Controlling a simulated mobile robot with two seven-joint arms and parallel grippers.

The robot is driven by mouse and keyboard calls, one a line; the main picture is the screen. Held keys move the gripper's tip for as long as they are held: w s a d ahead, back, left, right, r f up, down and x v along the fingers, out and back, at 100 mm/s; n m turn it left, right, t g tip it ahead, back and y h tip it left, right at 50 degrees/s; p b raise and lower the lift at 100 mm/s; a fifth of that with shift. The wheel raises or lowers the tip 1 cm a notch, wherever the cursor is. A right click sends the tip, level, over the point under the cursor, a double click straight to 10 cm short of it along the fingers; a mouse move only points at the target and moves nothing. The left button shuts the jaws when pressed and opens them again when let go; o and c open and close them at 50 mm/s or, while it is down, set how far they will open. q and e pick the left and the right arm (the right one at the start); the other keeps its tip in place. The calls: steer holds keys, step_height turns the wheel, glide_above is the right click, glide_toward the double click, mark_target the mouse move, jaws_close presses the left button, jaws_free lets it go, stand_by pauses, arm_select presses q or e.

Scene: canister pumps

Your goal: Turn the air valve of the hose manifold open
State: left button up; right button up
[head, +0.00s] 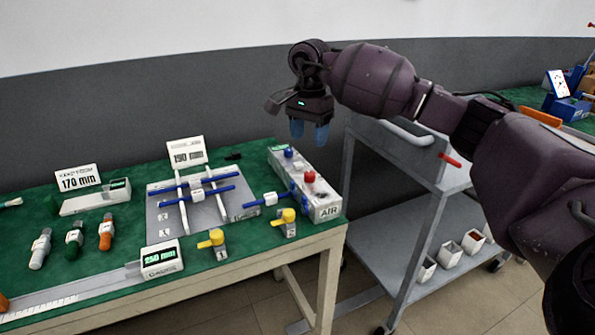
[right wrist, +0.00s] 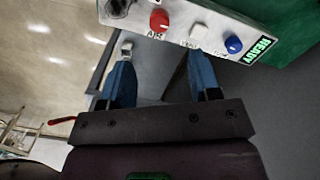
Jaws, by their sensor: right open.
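The hose manifold (head: 325,202) is a pale box at the right end of the green table, with an AIR label on its near end. A red knob (head: 309,177) sits on its top; in the right wrist view the red knob (right wrist: 159,21) has AIR printed beside it. A white knob (right wrist: 198,32) and a blue knob (right wrist: 233,45) follow in a row towards a green READY display (right wrist: 262,48). My right gripper (head: 310,132) is open and empty, apart from the manifold, above and beyond it in the head view. My left gripper is not in view.
A grey cart (head: 410,160) stands right of the table, with small white bins on its lower shelf. Yellow-handled valves (head: 288,216), blue rods on a grey plate (head: 165,228) and signs crowd the table. A dark wall band lies behind.

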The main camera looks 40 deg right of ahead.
mark_target(310, 173)
step_height(310, 173, down, 10)
steer(key=shift+s+d+r+b, duration=0.15)
steer(key=shift+b, duration=0.6)
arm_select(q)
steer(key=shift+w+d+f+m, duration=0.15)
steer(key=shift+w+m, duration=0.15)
arm_select(e)
steer(key=shift+f, duration=0.4)
steer(key=shift+c, duration=0.3)
steer(key=c, duration=0.9)
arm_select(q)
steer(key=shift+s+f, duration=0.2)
arm_select(e)
steer(key=shift+o, duration=0.2)
